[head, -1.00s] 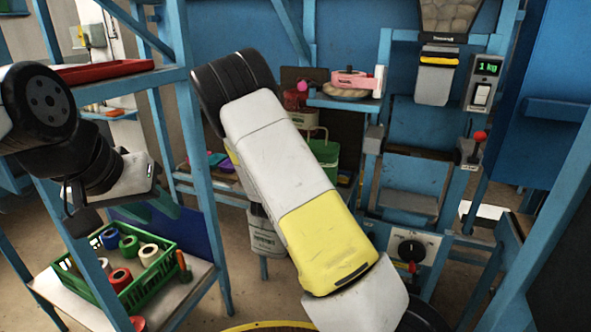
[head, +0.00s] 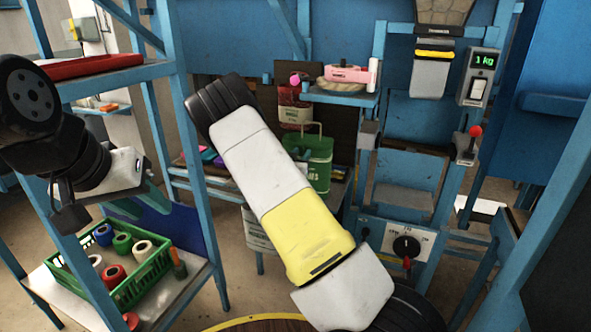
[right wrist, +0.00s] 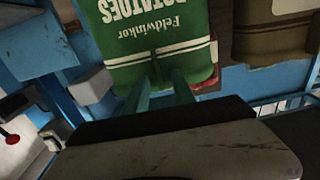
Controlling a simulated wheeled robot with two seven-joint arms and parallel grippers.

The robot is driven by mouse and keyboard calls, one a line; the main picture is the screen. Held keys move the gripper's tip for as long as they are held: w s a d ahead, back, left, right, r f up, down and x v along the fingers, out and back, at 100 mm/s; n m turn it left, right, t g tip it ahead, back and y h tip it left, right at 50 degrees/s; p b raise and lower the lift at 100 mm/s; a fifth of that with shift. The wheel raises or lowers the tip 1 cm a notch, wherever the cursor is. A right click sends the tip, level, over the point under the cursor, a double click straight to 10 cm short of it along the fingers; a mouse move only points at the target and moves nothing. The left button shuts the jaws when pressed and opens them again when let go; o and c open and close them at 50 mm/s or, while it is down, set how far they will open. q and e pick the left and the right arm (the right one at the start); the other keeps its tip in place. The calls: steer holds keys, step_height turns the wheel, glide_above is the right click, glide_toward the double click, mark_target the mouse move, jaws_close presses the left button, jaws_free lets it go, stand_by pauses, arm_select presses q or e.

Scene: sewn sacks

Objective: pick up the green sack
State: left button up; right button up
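The green sack (right wrist: 155,40) fills the upper middle of the right wrist view, with white lettering upside down and pale stripes. My right gripper (right wrist: 160,82) has its two teal fingers apart, pointing at the striped end of the sack. The fingers overlap the sack in the picture; I cannot tell whether they touch it. I cannot pick out the green sack in the head view, where my right arm crosses the middle and its gripper is hidden. My left gripper (head: 140,202) is at the left, fingers apart and empty, in front of the blue shelf rack.
A brown sack (right wrist: 270,30) lies right beside the green one. A green container with a handle (head: 319,165) stands on a shelf behind my right arm. A green crate (head: 150,271) of spools sits low left.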

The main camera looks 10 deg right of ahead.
jaws_close()
stand_by(1.2)
steer(key=shift+r, duration=0.15)
